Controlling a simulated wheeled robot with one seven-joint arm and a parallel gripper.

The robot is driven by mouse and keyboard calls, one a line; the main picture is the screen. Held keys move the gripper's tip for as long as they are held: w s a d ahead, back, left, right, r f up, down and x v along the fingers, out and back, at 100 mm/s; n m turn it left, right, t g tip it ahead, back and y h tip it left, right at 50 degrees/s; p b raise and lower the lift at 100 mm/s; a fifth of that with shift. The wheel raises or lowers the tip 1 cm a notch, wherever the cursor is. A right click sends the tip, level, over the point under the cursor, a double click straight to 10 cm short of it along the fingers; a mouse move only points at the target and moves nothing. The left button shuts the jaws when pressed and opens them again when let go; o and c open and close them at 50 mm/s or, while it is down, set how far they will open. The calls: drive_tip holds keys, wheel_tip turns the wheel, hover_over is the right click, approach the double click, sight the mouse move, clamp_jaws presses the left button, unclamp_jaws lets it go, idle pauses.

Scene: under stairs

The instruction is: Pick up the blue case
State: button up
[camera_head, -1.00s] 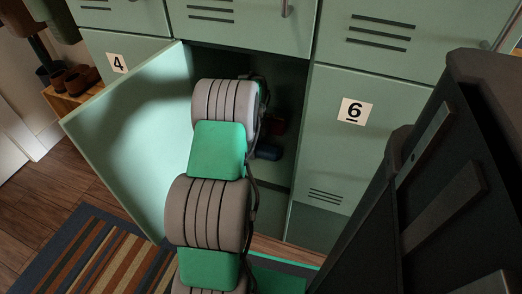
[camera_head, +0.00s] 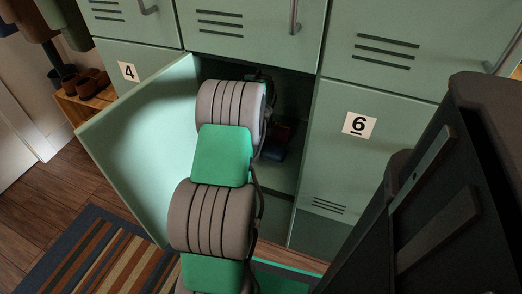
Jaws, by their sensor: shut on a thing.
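A small dark blue thing (camera_head: 273,154), which looks like the blue case, shows in the head view low inside the open locker (camera_head: 284,180). It is partly hidden by my arm. My arm reaches through the locker opening. My gripper is hidden inside behind my own arm links, so its fingers and its contact with the case cannot be seen.
A dark red thing (camera_head: 282,133) sits just beyond the blue one. The locker's door (camera_head: 140,140) stands wide open on the left of my arm. Locker 6 (camera_head: 345,170) is shut on the right. A striped rug (camera_head: 90,260) lies on the floor at lower left.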

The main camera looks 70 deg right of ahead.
wheel_tip(320, 180, up, 4)
drive_tip(key=shift+f+p, duration=0.15)
drive_tip(key=shift+p, duration=0.45)
drive_tip(key=w+a+p, duration=0.1)
drive_tip(key=a+p, duration=0.3)
drive_tip(key=a, duration=1.5)
drive_tip(key=shift+w+a+f, duration=0.3)
drive_tip(key=shift+w+f, duration=0.05)
drive_tip(key=shift+w, duration=0.05)
drive_tip(key=o, duration=0.8)
clamp_jaws()
